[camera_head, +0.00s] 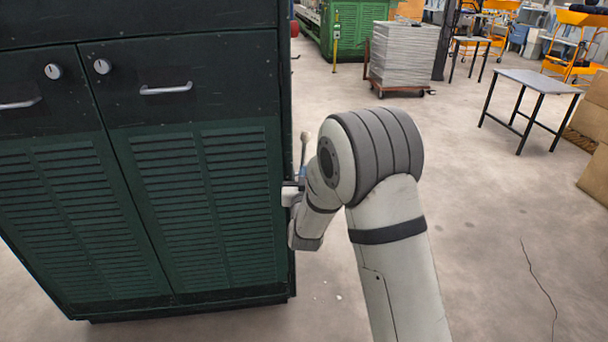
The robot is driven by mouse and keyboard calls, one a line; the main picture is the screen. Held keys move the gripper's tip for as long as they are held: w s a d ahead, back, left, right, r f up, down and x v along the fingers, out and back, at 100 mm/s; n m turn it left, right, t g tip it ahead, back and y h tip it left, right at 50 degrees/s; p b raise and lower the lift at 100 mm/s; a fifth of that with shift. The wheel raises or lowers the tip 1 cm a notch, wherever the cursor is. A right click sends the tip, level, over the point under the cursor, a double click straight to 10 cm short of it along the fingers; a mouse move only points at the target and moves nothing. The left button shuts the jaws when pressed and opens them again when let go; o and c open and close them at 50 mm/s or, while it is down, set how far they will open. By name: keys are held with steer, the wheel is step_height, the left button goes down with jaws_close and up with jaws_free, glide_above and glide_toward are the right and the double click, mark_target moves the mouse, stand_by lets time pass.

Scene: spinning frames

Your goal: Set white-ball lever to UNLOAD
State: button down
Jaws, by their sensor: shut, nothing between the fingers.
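The white-ball lever (304,146) stands nearly upright beside the right side of the dark green cabinet, its pale ball on top of a thin stem. Its lower end is hidden behind my arm. My gripper (291,190) is small and partly hidden, close to the cabinet's right edge and just below the lever's visible stem. It is shut with nothing held. I cannot tell whether it touches the lever. No UNLOAD marking is visible from here.
The dark green cabinet (205,200) with louvred doors and handles fills the left. A red ball (294,28) shows by its upper right edge. A grey table (537,80), a stacked pallet cart (403,55) and cardboard boxes (594,150) stand at right. The floor between is clear.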

steer(key=shift+d+r, duration=0.1)
steer(key=s+d+g, duration=0.6)
steer(key=s, duration=0.6)
steer(key=s+d+g, duration=0.5)
steer(key=s+d, duration=0.1)
steer(key=s, duration=0.7)
steer(key=s+d+g+h, duration=0.1)
steer(key=s+d+g, duration=0.5)
steer(key=s, duration=0.6)
steer(key=shift+s+r+g, duration=0.3)
steer(key=shift+s, duration=0.05)
steer(key=shift+s, duration=0.1)
